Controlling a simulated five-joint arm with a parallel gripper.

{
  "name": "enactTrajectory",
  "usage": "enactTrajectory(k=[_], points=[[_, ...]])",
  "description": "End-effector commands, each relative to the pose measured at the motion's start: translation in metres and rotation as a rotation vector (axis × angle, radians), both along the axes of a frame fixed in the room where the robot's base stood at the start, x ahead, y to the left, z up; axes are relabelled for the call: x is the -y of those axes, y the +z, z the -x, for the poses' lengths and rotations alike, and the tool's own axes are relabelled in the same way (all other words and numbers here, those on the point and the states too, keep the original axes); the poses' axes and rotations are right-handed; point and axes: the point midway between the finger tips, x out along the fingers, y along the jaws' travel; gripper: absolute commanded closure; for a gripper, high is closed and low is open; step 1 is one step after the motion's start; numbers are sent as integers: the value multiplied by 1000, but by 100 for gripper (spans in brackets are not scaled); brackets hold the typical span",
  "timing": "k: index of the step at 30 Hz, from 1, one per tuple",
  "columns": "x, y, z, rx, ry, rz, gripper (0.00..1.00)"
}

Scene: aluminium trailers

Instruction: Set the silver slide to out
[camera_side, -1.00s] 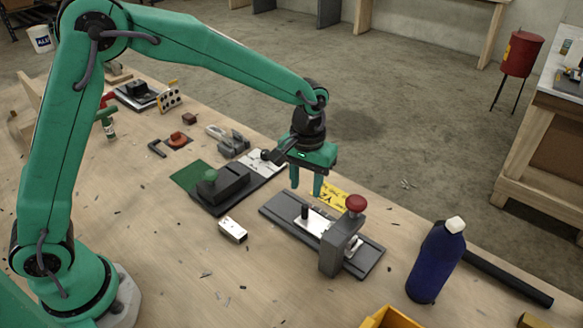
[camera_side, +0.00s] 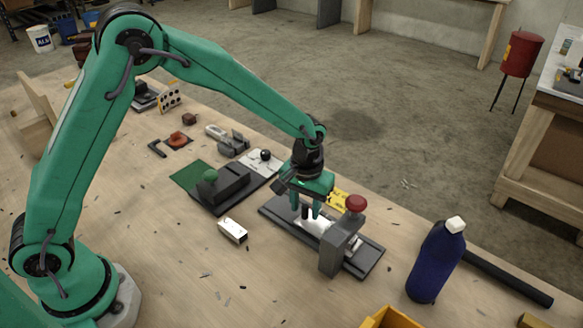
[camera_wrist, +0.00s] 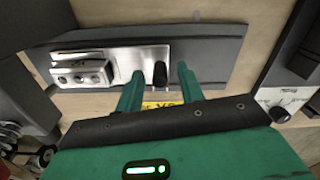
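The silver slide (camera_side: 315,226) is a bright metal plate on a dark grey base (camera_side: 274,213), with a black upright peg. In the wrist view the silver slide (camera_wrist: 124,60) lies along the base, and its peg (camera_wrist: 160,76) stands near one end. My gripper (camera_side: 310,213) is low over the slide. In the wrist view my gripper (camera_wrist: 160,71) is open, with one finger on each side of the peg and a gap visible on both sides.
A yellow label (camera_side: 338,202) lies behind the base. A blue bottle (camera_side: 436,262) stands to the right, near a yellow bin (camera_side: 390,318).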

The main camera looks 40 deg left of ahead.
Motion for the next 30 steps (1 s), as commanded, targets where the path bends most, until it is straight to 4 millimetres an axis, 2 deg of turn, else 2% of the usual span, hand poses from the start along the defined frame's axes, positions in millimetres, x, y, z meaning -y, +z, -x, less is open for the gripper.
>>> enactTrajectory(k=[12, 18, 26, 30], points=[[0, -6, 0, 0, 0, 0, 64], [0, -6, 0, 0, 0, 0, 100], [-3, -6, 0, 0, 1, 0, 100], [-18, -6, -1, 0, 4, 0, 100]])
